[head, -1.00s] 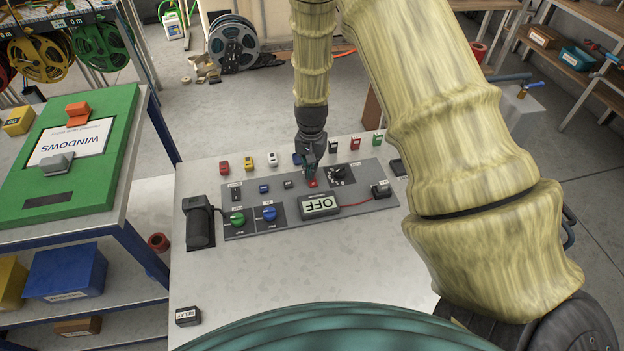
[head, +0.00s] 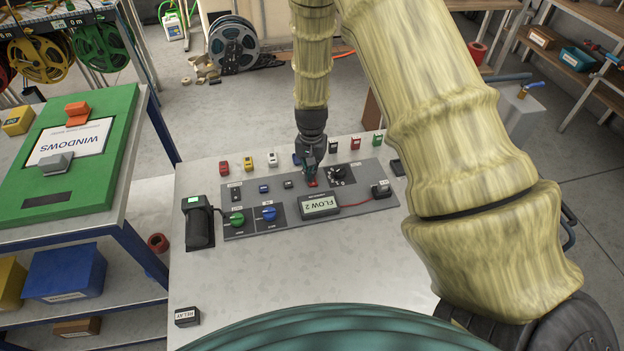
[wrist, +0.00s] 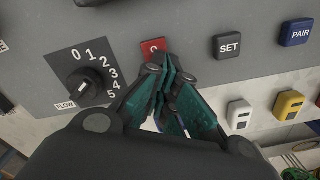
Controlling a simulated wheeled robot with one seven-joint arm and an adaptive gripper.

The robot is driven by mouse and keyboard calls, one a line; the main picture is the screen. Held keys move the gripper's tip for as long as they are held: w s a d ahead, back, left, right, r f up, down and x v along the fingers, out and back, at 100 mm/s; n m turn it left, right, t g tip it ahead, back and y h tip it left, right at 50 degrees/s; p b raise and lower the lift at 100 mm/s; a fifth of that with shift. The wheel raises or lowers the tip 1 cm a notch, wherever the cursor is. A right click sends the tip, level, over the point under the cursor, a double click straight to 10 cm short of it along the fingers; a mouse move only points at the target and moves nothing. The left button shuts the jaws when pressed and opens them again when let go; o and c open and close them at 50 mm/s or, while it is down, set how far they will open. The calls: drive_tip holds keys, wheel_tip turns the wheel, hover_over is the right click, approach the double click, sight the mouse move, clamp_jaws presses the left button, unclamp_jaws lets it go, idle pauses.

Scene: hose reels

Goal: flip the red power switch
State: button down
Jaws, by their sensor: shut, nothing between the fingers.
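The red power switch (head: 313,183) sits on the grey control panel (head: 379,204), mostly covered by my gripper in the head view. In the wrist view the red switch (wrist: 152,48) shows just beyond my fingertips. My gripper (head: 310,178) is shut and empty, its teal fingers (wrist: 168,62) together at the switch's edge; I cannot tell if they touch it. The display (head: 319,206) on the panel reads "FLOW 2". A small screen on the black device (head: 198,224) at the panel's left is lit green.
A black dial (wrist: 85,85) numbered 0 to 5 and a SET button (wrist: 229,46) flank the switch. Green (head: 237,219) and blue (head: 269,214) knobs stand nearer me. Several small coloured blocks line the back edge. The table front is clear except a RELAY block (head: 187,316).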

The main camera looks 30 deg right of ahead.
drive_tip(key=shift+r+p, duration=2.5)
drive_tip(key=shift+r, duration=0.95)
